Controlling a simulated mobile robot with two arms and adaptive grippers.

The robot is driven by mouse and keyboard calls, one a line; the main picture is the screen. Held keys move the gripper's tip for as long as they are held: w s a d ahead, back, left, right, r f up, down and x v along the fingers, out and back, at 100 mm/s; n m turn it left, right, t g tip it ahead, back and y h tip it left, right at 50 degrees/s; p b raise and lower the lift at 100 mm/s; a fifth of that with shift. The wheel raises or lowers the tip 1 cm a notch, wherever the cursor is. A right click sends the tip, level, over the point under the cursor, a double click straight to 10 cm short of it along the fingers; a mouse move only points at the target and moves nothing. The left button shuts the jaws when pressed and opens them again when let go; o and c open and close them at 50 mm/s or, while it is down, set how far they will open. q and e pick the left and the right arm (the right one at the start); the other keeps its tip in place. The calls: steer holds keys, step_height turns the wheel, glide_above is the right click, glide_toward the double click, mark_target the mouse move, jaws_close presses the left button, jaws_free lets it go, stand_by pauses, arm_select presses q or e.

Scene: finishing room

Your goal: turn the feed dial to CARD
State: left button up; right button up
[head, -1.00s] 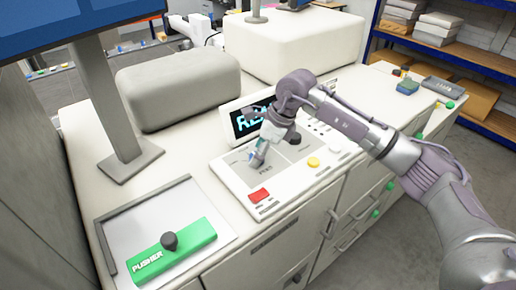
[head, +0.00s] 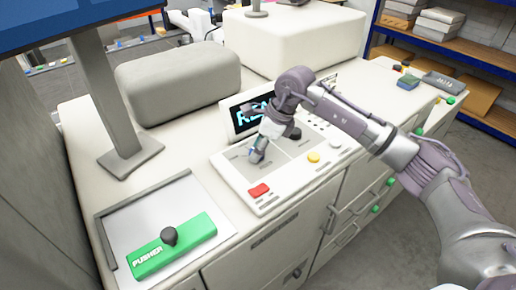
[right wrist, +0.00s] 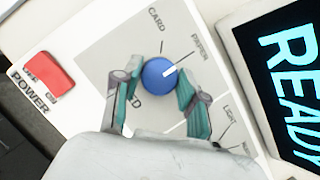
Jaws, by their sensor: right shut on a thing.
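The feed dial (right wrist: 159,76) is a round blue knob with a white pointer on the grey part of the control panel (head: 236,178). In the right wrist view its pointer aims up and right, towards the PAPER mark; the CARD mark (right wrist: 156,20) is further left. My right gripper (head: 257,157) is down at the panel, its two teal-padded fingers on either side of the dial, shut on it. The FEED label is partly hidden by a finger. My left gripper is not in view.
A red POWER button (head: 259,190), a yellow button (head: 313,157) and a black knob (head: 294,134) are close by on the panel. A screen (right wrist: 292,85) reading READY stands behind. A green pusher (head: 172,247) lies in a tray at the left.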

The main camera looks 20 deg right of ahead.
steer(key=n+b, duration=0.2)
steer(key=n+g+b, duration=0.1)
steer(key=n+b, duration=0.1)
steer(key=shift+w+f+g+y+b, duration=0.1)
steer(key=shift+f+g+y+b, duration=0.1)
steer(key=shift+g+y+b, duration=0.15)
steer(key=n+g+b, duration=0.1)
steer(key=n, duration=0.1)
steer(key=shift+r+n+b, duration=0.1)
steer(key=shift+n+b, duration=0.2)
steer(key=shift+w+r+n+g+b, duration=0.1)
steer(key=shift+n+g+b, duration=0.45)
steer(key=shift+n, duration=0.95)
steer(key=o, duration=1.1)
steer(key=shift+o, duration=0.2)
steer(key=shift+r, duration=0.15)
steer(key=v, duration=1.1)
steer(key=shift+r, duration=0.4)
